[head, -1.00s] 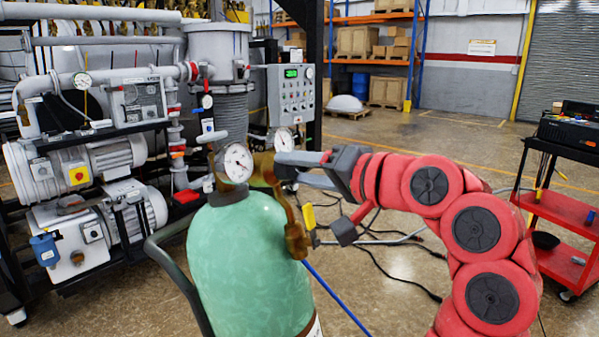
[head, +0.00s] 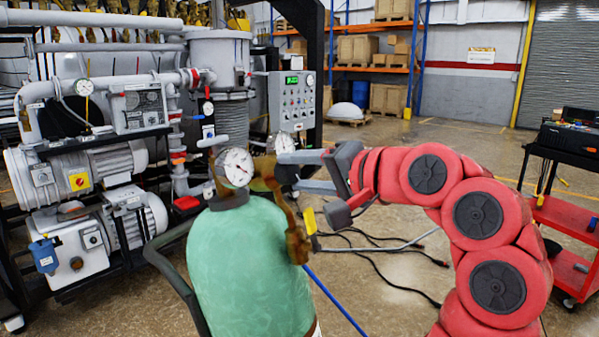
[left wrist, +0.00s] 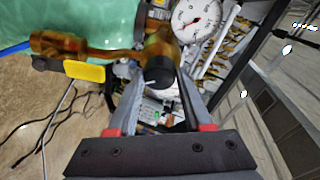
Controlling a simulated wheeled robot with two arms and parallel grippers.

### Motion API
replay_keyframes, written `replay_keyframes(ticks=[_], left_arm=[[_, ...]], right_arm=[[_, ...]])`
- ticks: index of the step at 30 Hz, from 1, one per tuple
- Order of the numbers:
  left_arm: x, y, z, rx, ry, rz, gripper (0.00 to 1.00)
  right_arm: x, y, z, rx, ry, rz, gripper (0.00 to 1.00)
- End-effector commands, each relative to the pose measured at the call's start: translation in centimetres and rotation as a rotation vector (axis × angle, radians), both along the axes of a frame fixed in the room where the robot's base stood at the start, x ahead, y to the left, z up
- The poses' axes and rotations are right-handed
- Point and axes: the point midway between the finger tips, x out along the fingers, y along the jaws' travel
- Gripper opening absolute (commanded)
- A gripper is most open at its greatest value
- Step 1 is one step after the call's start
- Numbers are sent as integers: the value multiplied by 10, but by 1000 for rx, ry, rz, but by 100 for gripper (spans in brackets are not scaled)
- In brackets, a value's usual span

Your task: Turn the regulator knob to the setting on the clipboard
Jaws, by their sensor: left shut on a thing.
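The regulator is a brass body on top of a green gas cylinder (head: 250,262). Its round white gauge (head: 237,167) faces my head camera, and a second gauge (head: 284,144) stands behind it. My left gripper (head: 290,172) reaches in from the right side of the picture and is shut at the regulator. In the left wrist view the black regulator knob (left wrist: 159,70) sits between the fingertips of my left gripper (left wrist: 158,84). One gauge (left wrist: 197,18) shows at the top there, its reading too small to be sure of. I make out no clipboard. My right gripper is not in view.
A yellow tag (head: 310,220) hangs by the brass fitting, and a blue hose (head: 336,303) runs down from it. Pumps and a control panel (head: 292,100) stand behind at left. A red cart (head: 565,215) stands at right. Cables lie on the floor.

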Motion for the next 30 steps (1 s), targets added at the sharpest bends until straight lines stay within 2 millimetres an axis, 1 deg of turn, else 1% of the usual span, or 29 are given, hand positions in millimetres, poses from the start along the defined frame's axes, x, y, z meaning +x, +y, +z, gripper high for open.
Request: replay_keyframes(ticks=[1,3,6,14,17,19,23,30], left_arm=[[0,0,0,0,-1,-2,52],[0,0,0,0,-2,-2,65],[0,0,0,0,-1,-1,80],[0,0,0,-1,-1,0,80],[-3,-4,2,-1,-1,-2,80],[-8,-11,4,-1,0,-3,80],[-25,-31,10,-1,0,-6,80],[-67,-79,23,2,1,-6,80]], right_arm=[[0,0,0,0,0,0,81],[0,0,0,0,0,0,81],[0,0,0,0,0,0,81],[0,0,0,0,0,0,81],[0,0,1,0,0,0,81],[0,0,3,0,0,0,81],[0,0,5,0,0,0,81],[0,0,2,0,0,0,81]])
